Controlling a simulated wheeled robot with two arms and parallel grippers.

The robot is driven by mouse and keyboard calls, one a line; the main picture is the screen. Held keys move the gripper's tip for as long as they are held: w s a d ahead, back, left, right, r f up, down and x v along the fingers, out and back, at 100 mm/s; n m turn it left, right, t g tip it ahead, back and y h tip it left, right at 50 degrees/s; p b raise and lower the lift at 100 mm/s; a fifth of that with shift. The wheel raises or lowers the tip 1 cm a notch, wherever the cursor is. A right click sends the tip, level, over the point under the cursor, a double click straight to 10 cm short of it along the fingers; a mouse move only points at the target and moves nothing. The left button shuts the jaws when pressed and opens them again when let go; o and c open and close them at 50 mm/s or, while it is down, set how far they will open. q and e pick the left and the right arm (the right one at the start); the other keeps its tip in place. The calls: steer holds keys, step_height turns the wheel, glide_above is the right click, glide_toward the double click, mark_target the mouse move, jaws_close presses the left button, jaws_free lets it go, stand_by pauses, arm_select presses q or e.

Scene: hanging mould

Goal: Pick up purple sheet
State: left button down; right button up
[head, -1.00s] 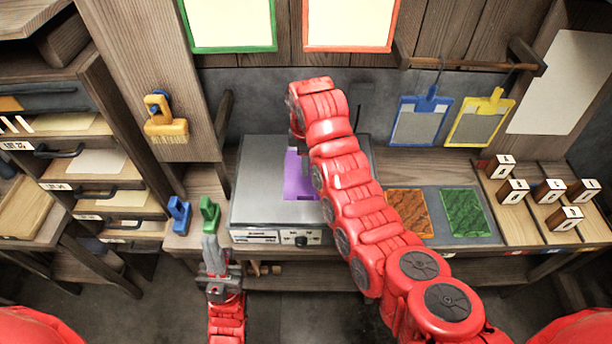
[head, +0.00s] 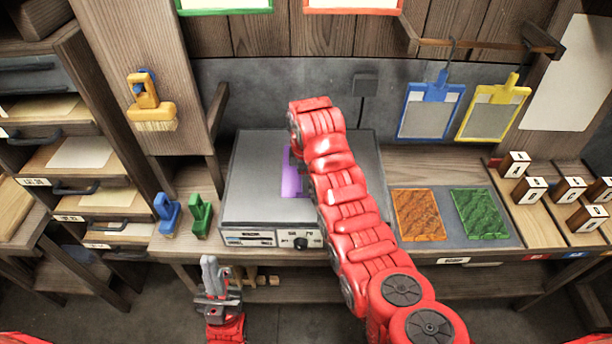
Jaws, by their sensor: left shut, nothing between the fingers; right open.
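The purple sheet (head: 291,180) lies on the flat grey top of a box-shaped device (head: 252,198) with a knob on its front. Only its left part shows; my red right arm covers the rest. My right arm reaches in from the lower right over the device, and its gripper is hidden behind the arm's end. I cannot see whether its fingers touch the sheet. My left gripper (head: 211,277) is shut and empty, low in front of the bench's edge, left of the device and well away from the sheet.
A blue clip (head: 167,214) and a green clip (head: 201,215) stand left of the device. Orange (head: 416,214) and green (head: 481,213) textured plates lie to its right, beside several stamp blocks. Blue (head: 429,108) and yellow (head: 492,108) clipboards hang behind. An open-drawer cabinet stands at left.

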steer(key=f+p, duration=0.1)
steer(key=f, duration=0.1)
steer(key=f+p, duration=0.1)
steer(key=shift+w+d+p, duration=0.25)
steer(key=shift+w+p, duration=0.1)
steer(key=shift+f, duration=1)
steer(key=shift+w, duration=0.1)
jaws_close()
stand_by(0.4)
